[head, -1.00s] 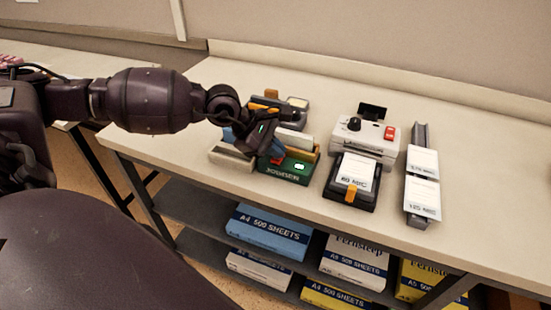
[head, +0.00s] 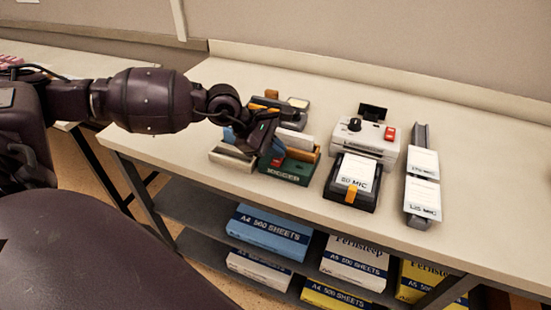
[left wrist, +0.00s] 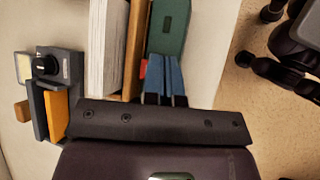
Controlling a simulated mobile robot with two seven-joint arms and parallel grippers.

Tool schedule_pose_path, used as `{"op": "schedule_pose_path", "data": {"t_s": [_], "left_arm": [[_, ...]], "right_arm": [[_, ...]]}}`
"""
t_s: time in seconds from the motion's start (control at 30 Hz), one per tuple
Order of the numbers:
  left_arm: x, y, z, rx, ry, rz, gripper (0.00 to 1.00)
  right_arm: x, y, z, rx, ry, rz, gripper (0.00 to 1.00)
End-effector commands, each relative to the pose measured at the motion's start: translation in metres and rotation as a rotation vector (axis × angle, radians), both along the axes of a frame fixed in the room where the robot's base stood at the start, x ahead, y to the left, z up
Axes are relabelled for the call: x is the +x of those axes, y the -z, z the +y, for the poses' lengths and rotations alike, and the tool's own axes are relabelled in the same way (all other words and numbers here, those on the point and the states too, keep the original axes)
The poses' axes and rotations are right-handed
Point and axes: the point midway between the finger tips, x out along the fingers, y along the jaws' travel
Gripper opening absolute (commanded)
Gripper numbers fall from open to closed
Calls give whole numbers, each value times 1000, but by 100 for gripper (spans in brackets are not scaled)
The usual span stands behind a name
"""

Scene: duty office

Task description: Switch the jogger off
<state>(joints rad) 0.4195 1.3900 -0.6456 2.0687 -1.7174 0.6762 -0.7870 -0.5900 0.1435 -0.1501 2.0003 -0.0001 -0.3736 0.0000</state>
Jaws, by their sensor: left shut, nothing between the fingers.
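The jogger is the low dark green unit (head: 288,173) with a name label on its front, on the bench among the desk machines. A bright lamp on its top showed earlier and is dark now. In the left wrist view the jogger's green end (left wrist: 172,28) has a small dark rectangle on it. Its red switch (head: 277,162) peeks out below my gripper, and shows in the left wrist view (left wrist: 142,68) beside the fingers. My left gripper (left wrist: 165,60) is shut and empty, its blue fingertips right at the switch. I cannot tell whether they touch it.
A paper stack (left wrist: 108,45) stands in the jogger. A grey unit with a dark knob (left wrist: 46,65) is close to my gripper. A white laminator-like machine (head: 365,140) with a red switch and a pouch holder (head: 368,203) stand to the right.

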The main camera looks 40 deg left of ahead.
Motion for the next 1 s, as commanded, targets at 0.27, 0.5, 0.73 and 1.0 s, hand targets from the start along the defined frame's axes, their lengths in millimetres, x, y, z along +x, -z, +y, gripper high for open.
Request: {"op": "schedule_pose_path", "data": {"t_s": [0.27,0.5,0.73,1.0], "left_arm": [[2,-9,0,-1,0,-1,0],[2,-9,0,-1,0,-1,0],[4,-21,1,1,0,-4,0],[7,-43,2,0,0,-5,0]], "right_arm": [[-2,-4,0,0,1,0,43],[-4,-2,-1,0,3,5,43],[-3,-9,-1,0,4,-1,43],[1,-21,-1,0,3,-15,43]]}}
